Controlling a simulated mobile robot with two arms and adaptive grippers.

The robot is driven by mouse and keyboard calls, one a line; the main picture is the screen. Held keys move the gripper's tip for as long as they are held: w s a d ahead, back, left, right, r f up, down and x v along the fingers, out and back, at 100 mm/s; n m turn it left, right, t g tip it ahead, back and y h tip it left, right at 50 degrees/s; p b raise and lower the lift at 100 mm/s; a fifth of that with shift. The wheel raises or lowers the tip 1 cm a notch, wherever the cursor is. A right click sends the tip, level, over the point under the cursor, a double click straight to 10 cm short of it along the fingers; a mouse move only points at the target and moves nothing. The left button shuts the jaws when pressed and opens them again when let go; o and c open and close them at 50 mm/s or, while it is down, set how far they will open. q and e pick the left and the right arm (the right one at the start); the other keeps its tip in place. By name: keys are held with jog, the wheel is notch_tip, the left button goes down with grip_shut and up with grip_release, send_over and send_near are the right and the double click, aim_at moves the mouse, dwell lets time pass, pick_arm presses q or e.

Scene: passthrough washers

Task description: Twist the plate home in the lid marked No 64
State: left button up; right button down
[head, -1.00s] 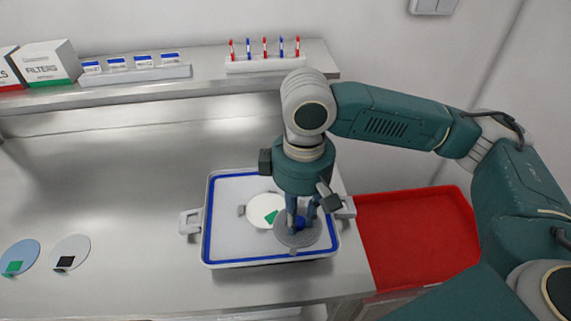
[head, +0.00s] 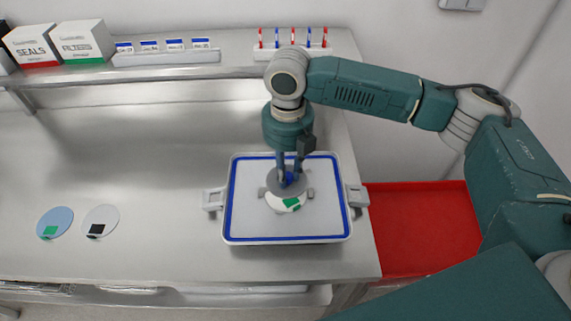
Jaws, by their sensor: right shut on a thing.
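The lid (head: 328,222) is a white rectangular tray shape with a blue inner border and a grey latch on each side. It lies on the steel bench; no number is readable on it. A white disc (head: 276,205) with a green patch lies at its middle, with small grey tabs beside it. My right gripper (head: 289,179) points down, shut on the blue grip of a grey round plate (head: 275,184). The plate covers the back part of the white disc. I cannot tell whether it touches the lid. My left gripper is not in view.
A blue-grey disc (head: 58,217) with a green patch and a pale disc (head: 104,214) with a black patch lie at left. A red tray (head: 415,228) is at right. The back shelf (head: 236,70) holds boxes, labelled cards and red and blue sticks.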

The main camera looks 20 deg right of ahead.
jog(key=shift+w+n, duration=0.45)
jog(key=shift+n, duration=0.65)
jog(key=shift+w+f+n, duration=0.1)
jog(key=shift+f+n, duration=0.05)
jog(key=shift+n, duration=0.15)
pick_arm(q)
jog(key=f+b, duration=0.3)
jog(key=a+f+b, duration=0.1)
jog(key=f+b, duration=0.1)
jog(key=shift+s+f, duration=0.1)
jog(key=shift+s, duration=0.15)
pick_arm(e)
notch_tip(320, 180, down, 4)
jog(key=shift+f, duration=0.15)
pick_arm(q)
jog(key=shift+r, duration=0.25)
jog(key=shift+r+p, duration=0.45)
jog(key=shift+p, duration=0.1)
pick_arm(e)
jog(key=shift+f, duration=0.2)
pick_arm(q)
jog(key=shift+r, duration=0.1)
pick_arm(e)
jog(key=shift+f, duration=0.45)
jog(key=shift+f, duration=0.65)
